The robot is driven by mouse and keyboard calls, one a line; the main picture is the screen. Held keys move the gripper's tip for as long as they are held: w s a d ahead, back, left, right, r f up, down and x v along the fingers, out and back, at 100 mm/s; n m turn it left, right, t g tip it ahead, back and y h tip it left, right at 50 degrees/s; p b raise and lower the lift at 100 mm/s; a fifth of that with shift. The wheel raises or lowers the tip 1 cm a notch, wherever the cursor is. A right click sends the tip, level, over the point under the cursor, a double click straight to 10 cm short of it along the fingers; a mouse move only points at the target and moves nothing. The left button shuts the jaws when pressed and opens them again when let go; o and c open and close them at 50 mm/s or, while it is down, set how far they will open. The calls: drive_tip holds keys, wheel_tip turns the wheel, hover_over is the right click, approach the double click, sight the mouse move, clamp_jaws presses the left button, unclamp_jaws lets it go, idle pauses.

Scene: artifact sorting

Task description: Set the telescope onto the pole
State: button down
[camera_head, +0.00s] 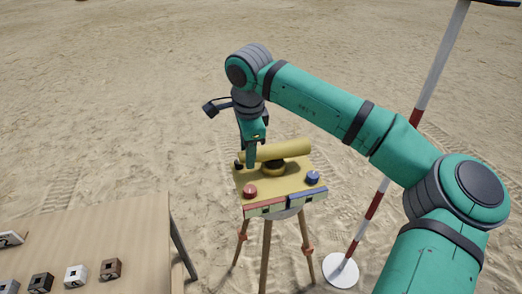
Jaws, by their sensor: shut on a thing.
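The telescope (287,151) is a yellow tube lying roughly level above a yellow board (242,194) on a tripod. My gripper (252,159) comes down from above at the tube's left end and is shut on the telescope. Under the tube's middle is a round dark and gold mount (273,168). I cannot tell whether the tube rests on it or hangs just above it. A red-and-white striped pole (368,214) stands to the right on a white round base (341,270). My arm hides part of it.
The board carries a red knob (250,191) and a blue knob (313,177), with red and blue strips along its front. The tripod (267,245) stands on open sand. A wooden table (115,225) with several small marked cubes is at the lower left.

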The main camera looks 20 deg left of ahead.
drive_tip(key=shift+w+d, duration=0.1)
drive_tip(key=shift+d, duration=0.1)
idle(0.3)
drive_tip(key=c, duration=1.3)
unclamp_jaws()
drive_tip(key=shift+o, duration=0.6)
drive_tip(key=shift+a, duration=0.1)
wheel_tip(320, 180, up, 11)
drive_tip(key=s+d, duration=0.1)
drive_tip(key=shift+s+d+f, duration=0.2)
drive_tip(key=shift+s+d, duration=0.05)
drive_tip(key=shift+s, duration=0.05)
